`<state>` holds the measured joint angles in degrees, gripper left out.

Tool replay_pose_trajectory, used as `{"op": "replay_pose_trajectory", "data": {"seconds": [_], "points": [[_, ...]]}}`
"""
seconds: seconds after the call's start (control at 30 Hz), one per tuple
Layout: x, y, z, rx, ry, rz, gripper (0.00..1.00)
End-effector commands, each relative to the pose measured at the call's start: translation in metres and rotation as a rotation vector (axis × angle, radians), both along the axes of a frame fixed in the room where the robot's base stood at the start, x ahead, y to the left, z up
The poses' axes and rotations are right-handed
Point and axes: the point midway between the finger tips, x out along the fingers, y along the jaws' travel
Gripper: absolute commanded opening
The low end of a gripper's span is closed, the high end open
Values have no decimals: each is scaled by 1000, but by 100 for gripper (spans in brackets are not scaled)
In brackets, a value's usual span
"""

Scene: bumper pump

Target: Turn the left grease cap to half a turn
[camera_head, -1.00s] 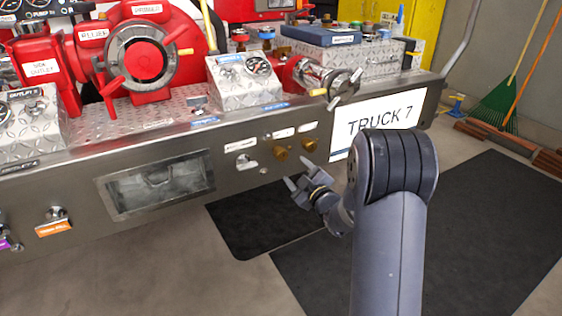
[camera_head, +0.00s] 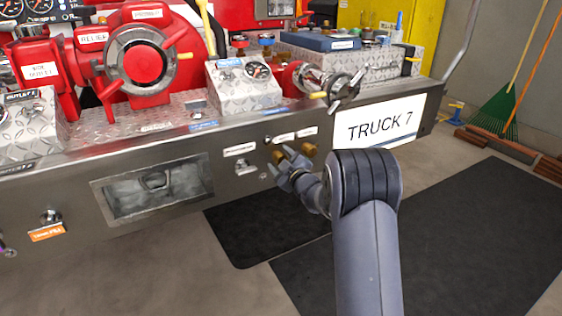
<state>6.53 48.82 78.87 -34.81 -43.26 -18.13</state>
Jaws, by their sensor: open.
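Two brass grease caps stick out of the front face of the steel bumper. The left grease cap (camera_head: 278,157) shows just beyond my gripper's fingertips, partly covered by them. The right grease cap (camera_head: 309,149) is in plain view to its right. My gripper (camera_head: 281,163) is open, with its fingers pointing at the left cap from the front and slightly below. I cannot tell whether the fingers touch the cap or stand around it. Small white labels sit above the caps, too small to read.
A silver fitting (camera_head: 243,166) sits left of the caps on the bumper face (camera_head: 230,190). The TRUCK 7 sign (camera_head: 380,122) is to the right. A valve handle (camera_head: 347,90) juts out above. Dark mats (camera_head: 450,240) cover the floor below.

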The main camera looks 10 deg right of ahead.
Motion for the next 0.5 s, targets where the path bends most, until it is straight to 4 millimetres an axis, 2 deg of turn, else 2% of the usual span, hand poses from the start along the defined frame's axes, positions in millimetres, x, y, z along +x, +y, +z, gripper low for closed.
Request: {"op": "replay_pose_trajectory", "data": {"seconds": [0.17,0.5], "points": [[0,0,0,0,0,0,59],[0,0,0,0,0,0,31]]}}
